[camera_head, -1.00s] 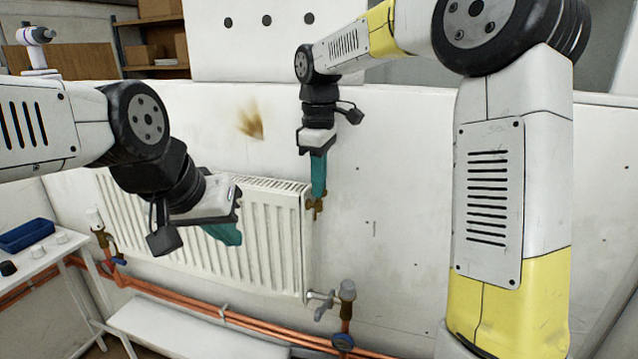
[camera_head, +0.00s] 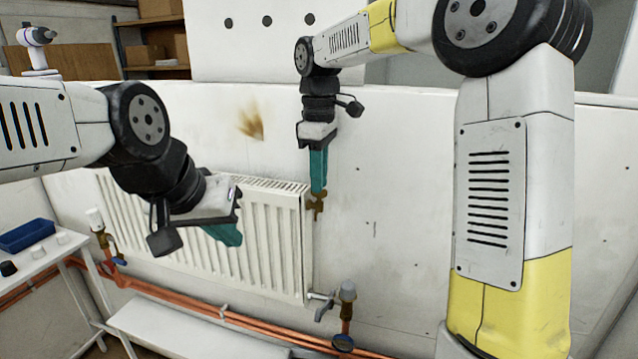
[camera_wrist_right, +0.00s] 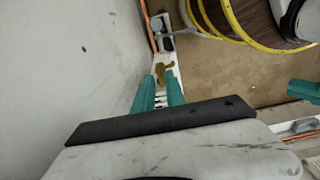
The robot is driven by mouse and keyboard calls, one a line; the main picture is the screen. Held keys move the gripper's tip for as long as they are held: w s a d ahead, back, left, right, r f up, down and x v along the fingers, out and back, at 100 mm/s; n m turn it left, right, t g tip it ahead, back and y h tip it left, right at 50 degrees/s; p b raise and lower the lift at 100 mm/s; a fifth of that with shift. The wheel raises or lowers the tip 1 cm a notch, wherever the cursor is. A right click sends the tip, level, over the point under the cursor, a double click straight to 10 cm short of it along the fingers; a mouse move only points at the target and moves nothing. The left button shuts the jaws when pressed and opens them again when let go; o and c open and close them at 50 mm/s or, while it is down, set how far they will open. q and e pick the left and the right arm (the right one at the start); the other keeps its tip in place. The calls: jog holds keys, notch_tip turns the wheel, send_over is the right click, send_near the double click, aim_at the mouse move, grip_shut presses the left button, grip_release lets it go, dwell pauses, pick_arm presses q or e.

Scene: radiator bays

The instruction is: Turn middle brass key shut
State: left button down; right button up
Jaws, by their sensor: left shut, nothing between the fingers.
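A brass key (camera_head: 316,204) sits at the upper right end of the white radiator (camera_head: 283,240). It also shows in the right wrist view (camera_wrist_right: 162,71), just beyond my fingertips. My right gripper (camera_head: 318,188) points straight down above the key. In the wrist view its teal fingers (camera_wrist_right: 162,80) stand apart, with the key lined up with the gap between them; I cannot tell whether they touch it. My left gripper (camera_head: 230,240) is shut and empty, in front of the radiator's middle. No other brass key is clear to me.
A valve (camera_head: 347,292) stands at the radiator's lower right, and another (camera_head: 97,222) at its left. Copper pipes (camera_head: 180,300) run below. A side table with a blue tray (camera_head: 27,235) is at the left. The wall right of the radiator is clear.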

notch_tip(320, 180, up, 6)
jog(key=shift+r, duration=0.25)
jog(key=shift+s+d, duration=0.15)
jog(key=s+d+f+m+t+y, duration=0.1)
jog(key=s+d+f+m+t, duration=0.2)
jog(key=s+d+m, duration=0.3)
jog(key=s+d+f+m+t+y, duration=0.1)
jog(key=s+d+f+m+t, duration=0.2)
jog(key=s+d+m, duration=0.4)
jog(key=s+d+f, duration=0.1)
jog(key=s, duration=0.6)
jog(key=shift+f+m, duration=0.2)
jog(key=shift+m, duration=0.1)
